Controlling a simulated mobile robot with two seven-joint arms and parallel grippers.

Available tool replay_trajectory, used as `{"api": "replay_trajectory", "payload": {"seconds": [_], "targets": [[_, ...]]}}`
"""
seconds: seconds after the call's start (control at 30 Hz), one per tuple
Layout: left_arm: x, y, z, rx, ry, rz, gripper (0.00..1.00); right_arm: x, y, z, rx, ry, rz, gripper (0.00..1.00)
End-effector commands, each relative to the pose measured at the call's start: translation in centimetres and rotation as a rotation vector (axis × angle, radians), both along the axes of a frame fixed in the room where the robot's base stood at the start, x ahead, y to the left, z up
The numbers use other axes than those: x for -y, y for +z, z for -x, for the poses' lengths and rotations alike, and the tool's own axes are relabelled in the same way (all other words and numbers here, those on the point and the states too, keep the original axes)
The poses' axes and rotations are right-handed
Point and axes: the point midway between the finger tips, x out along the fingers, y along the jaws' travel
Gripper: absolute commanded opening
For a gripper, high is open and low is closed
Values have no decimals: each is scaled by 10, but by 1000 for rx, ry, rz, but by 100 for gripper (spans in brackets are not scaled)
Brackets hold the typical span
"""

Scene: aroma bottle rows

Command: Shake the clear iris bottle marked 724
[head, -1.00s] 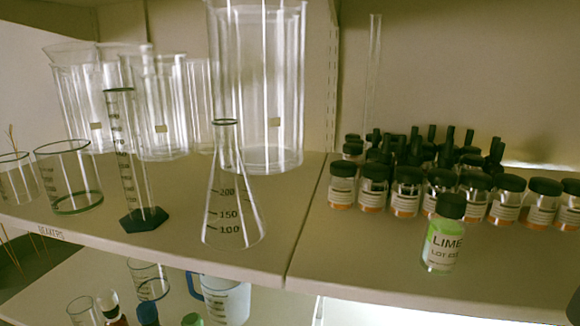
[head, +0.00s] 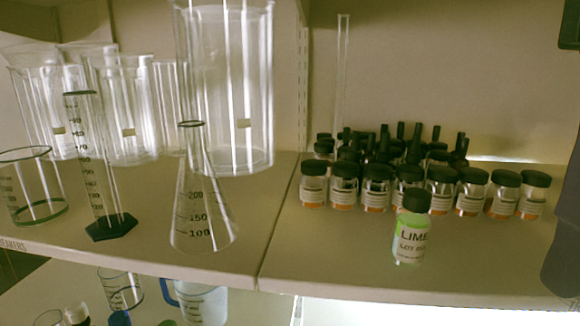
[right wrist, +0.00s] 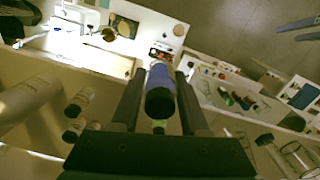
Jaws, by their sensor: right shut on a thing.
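In the right wrist view my right gripper (right wrist: 160,84) is shut on a bottle with a dark cap and a blue-violet label (right wrist: 160,74). The cap end faces the camera, and no marking on the label can be read, so I cannot tell its name or number. This bottle does not show in the head view. My left gripper is not in view.
A lime bottle (head: 411,240) with a green label stands alone near the shelf's front edge. Behind it is a row of dark-capped jars (head: 376,187). A flask (head: 205,215), a cylinder (head: 100,170) and beakers stand left. The shelf front right of the lime bottle is clear.

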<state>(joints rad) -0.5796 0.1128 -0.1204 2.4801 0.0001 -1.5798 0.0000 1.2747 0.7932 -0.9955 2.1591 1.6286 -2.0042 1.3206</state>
Motion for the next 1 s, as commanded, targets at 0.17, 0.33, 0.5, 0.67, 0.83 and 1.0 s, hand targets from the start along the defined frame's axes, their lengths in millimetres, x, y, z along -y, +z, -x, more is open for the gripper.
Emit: {"api": "replay_trajectory", "payload": {"seconds": [0.17, 0.33, 0.5, 0.67, 0.83, 1.0], "targets": [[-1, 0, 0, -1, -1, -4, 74, 1, 26, -7, 60, -4, -15, 0], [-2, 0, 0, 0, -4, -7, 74, 0, 4, -2, 33, 1, -15, 0], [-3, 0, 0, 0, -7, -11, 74, 1, -17, -5, 46, -4, -14, 0], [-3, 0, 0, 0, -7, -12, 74, 1, -18, -4, 41, -4, -13, 0], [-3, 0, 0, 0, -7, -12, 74, 1, -18, -4, 38, -4, -12, 0], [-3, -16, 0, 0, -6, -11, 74, 0, -37, -6, 35, -13, -13, 0]]}}
